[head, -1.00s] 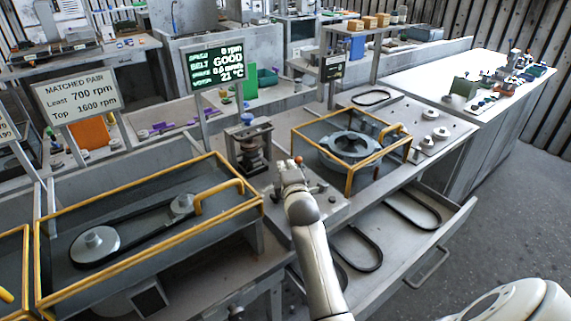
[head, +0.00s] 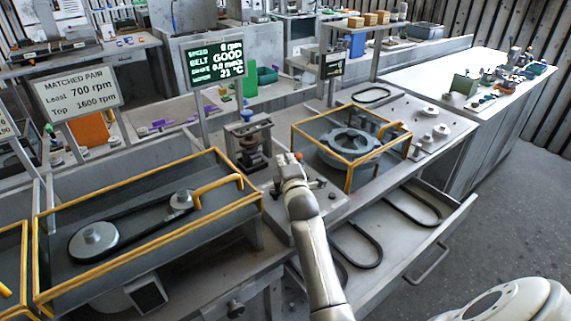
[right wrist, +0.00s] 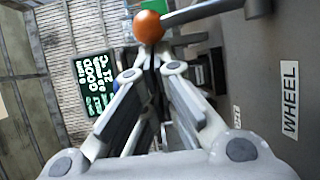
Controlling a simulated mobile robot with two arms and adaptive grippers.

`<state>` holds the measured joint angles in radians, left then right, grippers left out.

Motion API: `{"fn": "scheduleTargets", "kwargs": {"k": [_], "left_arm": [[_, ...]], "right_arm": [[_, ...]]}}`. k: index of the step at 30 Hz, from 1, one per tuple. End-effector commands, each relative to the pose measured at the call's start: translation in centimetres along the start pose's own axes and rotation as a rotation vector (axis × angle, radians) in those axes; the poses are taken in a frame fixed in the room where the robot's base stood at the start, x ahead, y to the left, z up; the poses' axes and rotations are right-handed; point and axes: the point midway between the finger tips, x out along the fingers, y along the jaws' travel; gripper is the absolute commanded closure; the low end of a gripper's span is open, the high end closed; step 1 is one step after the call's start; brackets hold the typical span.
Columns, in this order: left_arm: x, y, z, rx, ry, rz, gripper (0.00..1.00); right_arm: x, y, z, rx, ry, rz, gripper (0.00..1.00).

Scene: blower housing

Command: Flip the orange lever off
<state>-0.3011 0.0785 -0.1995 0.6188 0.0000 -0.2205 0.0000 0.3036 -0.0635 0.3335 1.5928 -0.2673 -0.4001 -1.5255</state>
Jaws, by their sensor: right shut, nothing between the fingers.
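The orange lever shows as a round orange knob (head: 298,156) at the grey control panel between the two yellow-framed guards. In the right wrist view the orange ball (right wrist: 148,27) sits on a grey rod reaching in from the upper right. My right gripper (head: 290,164) is right at the knob in the head view and hides the panel under it. In the right wrist view my right gripper's fingertips (right wrist: 151,58) are together, empty, just below the ball. I cannot tell whether they touch it. My left gripper is not in view.
A yellow-railed guard (head: 130,232) over a belt and pulleys is left of my arm; another guard (head: 348,187) surrounds the round housing on the right. An open drawer (head: 410,262) with belts juts out. The display (head: 213,62) shows GOOD and a speed apparently 6 rpm.

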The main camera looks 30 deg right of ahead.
Motion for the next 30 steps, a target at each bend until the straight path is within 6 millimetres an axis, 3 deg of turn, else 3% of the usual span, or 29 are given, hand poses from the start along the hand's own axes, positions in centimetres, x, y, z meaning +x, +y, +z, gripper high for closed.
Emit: {"fn": "scheduleTargets", "kwargs": {"k": [30], "left_arm": [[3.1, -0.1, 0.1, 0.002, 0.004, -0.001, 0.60]], "right_arm": [[-1.4, 0.7, 0.7, 0.097, -0.001, 0.199, 1.00]]}}
